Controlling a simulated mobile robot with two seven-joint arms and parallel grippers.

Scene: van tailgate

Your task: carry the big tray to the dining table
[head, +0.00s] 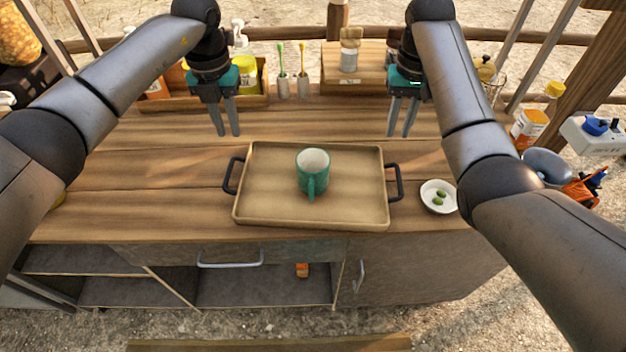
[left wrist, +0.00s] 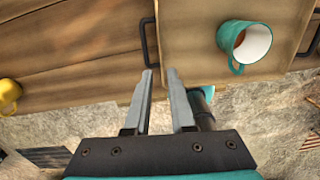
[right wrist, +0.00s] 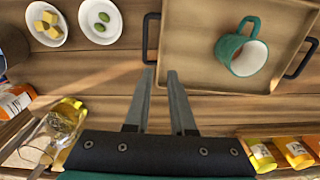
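The big tan tray (head: 270,205) lies flat on the wooden counter, with a dark handle at each short side. A green mug (head: 312,172) stands upright on it. The tray also shows in the left wrist view (left wrist: 190,40) and right wrist view (right wrist: 195,30). My left gripper (head: 228,134) is open and empty, above the counter beyond the tray's left handle (head: 233,175). My right gripper (head: 402,134) is open and empty, beyond the right handle (head: 395,182). Neither touches the tray. I cannot make out a dining table.
A white dish with olives (head: 438,197) sits just right of the tray; a dish of yellow cubes (right wrist: 46,22) is beside it. A crate with bottles (head: 190,100), toothbrush cups (head: 292,88) and a wooden box (head: 350,85) line the back.

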